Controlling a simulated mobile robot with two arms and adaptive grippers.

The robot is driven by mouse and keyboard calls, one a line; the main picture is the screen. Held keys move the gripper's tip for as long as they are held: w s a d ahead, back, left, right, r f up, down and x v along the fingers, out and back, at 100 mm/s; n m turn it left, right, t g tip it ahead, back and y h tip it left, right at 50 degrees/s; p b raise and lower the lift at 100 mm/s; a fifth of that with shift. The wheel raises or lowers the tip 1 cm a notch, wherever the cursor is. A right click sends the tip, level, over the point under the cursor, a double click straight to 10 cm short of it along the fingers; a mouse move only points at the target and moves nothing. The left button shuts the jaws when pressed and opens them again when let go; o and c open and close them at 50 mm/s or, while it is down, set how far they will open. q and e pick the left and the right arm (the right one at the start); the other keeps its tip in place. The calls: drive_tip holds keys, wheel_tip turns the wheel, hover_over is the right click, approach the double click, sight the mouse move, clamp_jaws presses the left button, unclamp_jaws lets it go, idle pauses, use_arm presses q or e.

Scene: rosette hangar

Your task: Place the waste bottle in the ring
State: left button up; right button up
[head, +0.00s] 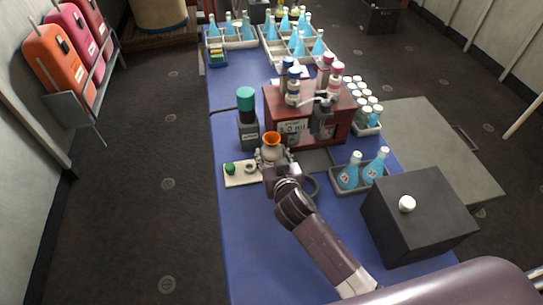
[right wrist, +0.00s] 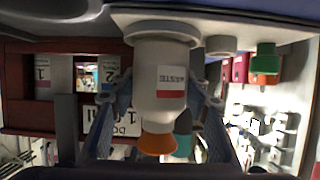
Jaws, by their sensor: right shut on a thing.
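The waste bottle (head: 268,155) is pale, with an orange funnel top (head: 271,138). It stands upright at the end of my right arm. My right gripper (head: 273,163) is shut on it, with one finger on each side. In the right wrist view, which is upside down, the bottle (right wrist: 158,90) shows its WASTE label. Its base meets a wide pale ring (right wrist: 153,28) on a white plate (right wrist: 285,33). I cannot tell whether the base is fully seated. In the head view, the plate (head: 238,180) is partly hidden by the gripper. My left gripper is not in view.
The plate also bears a green-capped part (head: 230,168) and a small ring (head: 250,167). A grey bottle with a teal cap (head: 246,100) stands behind. A red-brown rack (head: 285,100), a tray of blue flasks (head: 349,189) and a dark box (head: 418,215) lie right. The blue table's (head: 245,235) front left is clear.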

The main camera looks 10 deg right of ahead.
drive_tip(key=shift+f, duration=0.35)
drive_tip(key=shift+f, duration=0.15)
drive_tip(key=o, duration=1.2)
drive_tip(key=shift+s+r, duration=0.1)
drive_tip(key=shift+r, duration=0.15)
drive_tip(key=v, duration=1.1)
drive_tip(key=shift+s, duration=0.4)
